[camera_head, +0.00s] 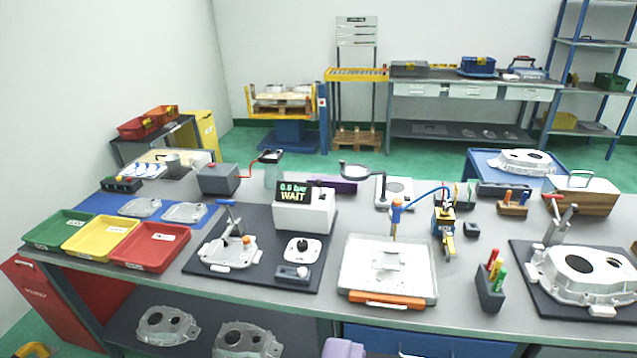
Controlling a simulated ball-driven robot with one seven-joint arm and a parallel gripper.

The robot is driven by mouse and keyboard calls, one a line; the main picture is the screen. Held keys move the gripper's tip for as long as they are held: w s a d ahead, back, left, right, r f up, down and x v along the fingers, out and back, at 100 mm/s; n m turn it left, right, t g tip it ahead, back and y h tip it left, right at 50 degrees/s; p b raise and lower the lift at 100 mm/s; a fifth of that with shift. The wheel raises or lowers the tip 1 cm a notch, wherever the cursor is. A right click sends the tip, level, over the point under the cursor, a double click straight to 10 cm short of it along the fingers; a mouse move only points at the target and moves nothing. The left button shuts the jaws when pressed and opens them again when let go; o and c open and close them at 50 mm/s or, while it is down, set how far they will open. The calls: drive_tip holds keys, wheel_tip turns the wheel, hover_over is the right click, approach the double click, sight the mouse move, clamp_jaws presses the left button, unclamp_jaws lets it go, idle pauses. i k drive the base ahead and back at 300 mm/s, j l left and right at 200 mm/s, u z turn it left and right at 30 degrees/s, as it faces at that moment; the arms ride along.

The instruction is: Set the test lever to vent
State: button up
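A leak tester with a white box (307,207) stands at the back of a dark mat (205,262) on the near bench. Its display (293,192) reads "0.5 bar WAIT". In front of the box is a white plate with a dark round knob (303,245), which may be the test lever; its setting is too small to read. A small grey block with a round top (292,273) sits nearer the mat's front edge. A silver casting (228,252) lies at the mat's left under an upright clamp. My gripper is not in view.
Green (58,229), yellow (100,237) and red (151,246) trays lie left of the mat. A white tray with an orange front (421,275) lies right, then a pen holder (489,288) and a clamped casting (585,275). A narrow bench strip in front of the mat is clear.

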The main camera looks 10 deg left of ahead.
sight(318, 183)
drive_tip(key=i+j+z, duration=0.15)
drive_tip(key=i+j, duration=0.35)
drive_tip(key=i+j+z, duration=0.1)
drive_tip(key=i+j, duration=0.5)
drive_tip(key=i+j+z, duration=0.15)
drive_tip(key=i+j, duration=0.35)
drive_tip(key=j, duration=0.15)
drive_tip(key=i+l, duration=0.2)
drive_tip(key=i, duration=0.25)
